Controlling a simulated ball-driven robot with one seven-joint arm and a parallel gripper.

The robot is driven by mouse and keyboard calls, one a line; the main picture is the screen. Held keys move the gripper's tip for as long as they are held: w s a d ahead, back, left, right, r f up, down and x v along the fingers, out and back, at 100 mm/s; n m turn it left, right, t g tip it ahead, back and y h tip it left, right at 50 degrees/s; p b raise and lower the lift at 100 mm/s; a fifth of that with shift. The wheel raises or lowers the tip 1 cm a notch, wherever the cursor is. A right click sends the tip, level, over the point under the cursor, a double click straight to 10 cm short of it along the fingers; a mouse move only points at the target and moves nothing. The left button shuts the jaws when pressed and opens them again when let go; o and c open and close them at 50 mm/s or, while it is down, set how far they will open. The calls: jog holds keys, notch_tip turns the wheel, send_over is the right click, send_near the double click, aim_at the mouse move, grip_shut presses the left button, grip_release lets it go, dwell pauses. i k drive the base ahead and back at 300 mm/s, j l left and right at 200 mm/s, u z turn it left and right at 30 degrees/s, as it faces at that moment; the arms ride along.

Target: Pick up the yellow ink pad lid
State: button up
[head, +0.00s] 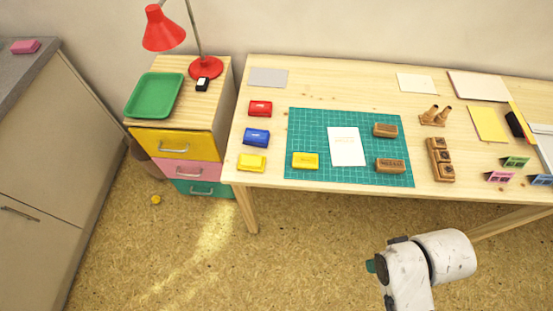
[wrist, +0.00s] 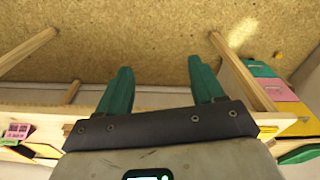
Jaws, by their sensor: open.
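Two yellow ink-pad pieces show in the head view. One yellow block (head: 305,160) lies on the front left part of the green cutting mat (head: 300,180). The other yellow block (head: 252,162) lies left of the mat near the table's front left corner, in a column with a blue pad (head: 256,137) and a red pad (head: 260,108). I cannot tell which of the yellow pieces is a loose lid. My gripper (wrist: 160,63) is open and empty, its teal fingers apart.
The mat also holds a white card (head: 346,146) and two wooden stamps (head: 385,130) (head: 390,166). A wooden stamp rack (head: 440,160) stands right of it. A drawer cabinet (head: 175,143) stands left of the table. The floor (head: 290,255) in front is mostly clear.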

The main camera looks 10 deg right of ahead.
aim_at(300, 161)
jog(key=i+j, duration=0.1)
jog(key=j, duration=0.75)
jog(key=i+j, duration=0.15)
jog(key=j, duration=0.25)
